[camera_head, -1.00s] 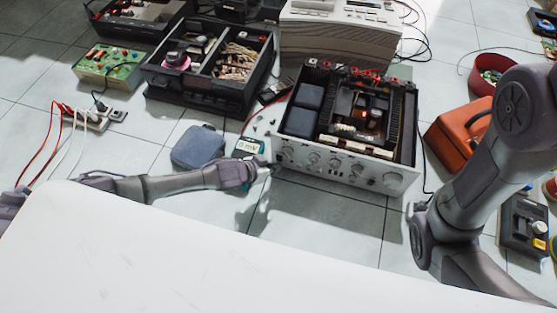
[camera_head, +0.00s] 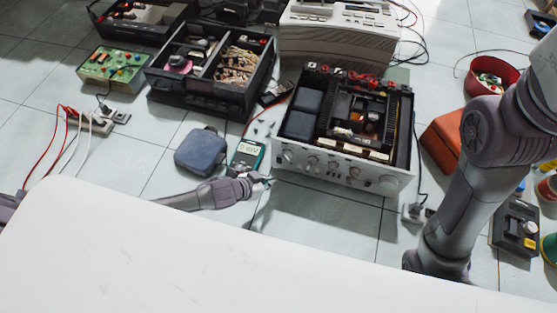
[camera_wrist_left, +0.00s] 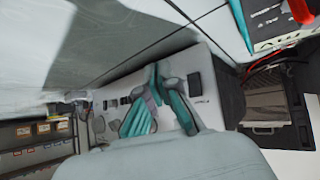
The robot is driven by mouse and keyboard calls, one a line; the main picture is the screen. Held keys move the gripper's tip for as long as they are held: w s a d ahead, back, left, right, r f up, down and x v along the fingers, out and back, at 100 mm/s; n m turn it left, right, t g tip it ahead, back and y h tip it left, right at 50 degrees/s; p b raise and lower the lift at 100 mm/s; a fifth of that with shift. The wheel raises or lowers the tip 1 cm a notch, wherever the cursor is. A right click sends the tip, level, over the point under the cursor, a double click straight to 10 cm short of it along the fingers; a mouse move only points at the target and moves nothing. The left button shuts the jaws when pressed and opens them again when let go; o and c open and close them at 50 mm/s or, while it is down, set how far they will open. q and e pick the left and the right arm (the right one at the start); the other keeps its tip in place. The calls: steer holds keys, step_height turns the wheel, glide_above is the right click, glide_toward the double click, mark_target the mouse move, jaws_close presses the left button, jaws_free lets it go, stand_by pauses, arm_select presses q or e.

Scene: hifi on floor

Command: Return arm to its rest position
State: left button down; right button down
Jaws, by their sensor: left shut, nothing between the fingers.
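My left gripper (camera_head: 267,181) is shut and empty. It is held above the tiled floor, just in front of the left end of the open hi-fi amplifier (camera_head: 343,175) and below the multimeter (camera_head: 247,154). I cannot tell its exact height or whether it touches anything. My left arm comes in low from the left, partly hidden by my white body in front. My right arm crosses the right side of the head view. Its gripper is hidden. The amplifier's front panel (camera_wrist_left: 204,80) fills the middle of the left wrist view.
A blue-grey case (camera_head: 200,151) lies left of the multimeter. A black parts box (camera_head: 205,100) and a beige device (camera_head: 340,35) stand behind. An orange box (camera_head: 440,143) and a red bowl (camera_head: 492,75) are at the right. Floor in front of the amplifier is clear.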

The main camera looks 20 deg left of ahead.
arm_select(q)
steer(key=shift+s+r, duration=0.1)
steer(key=shift+s, duration=0.45)
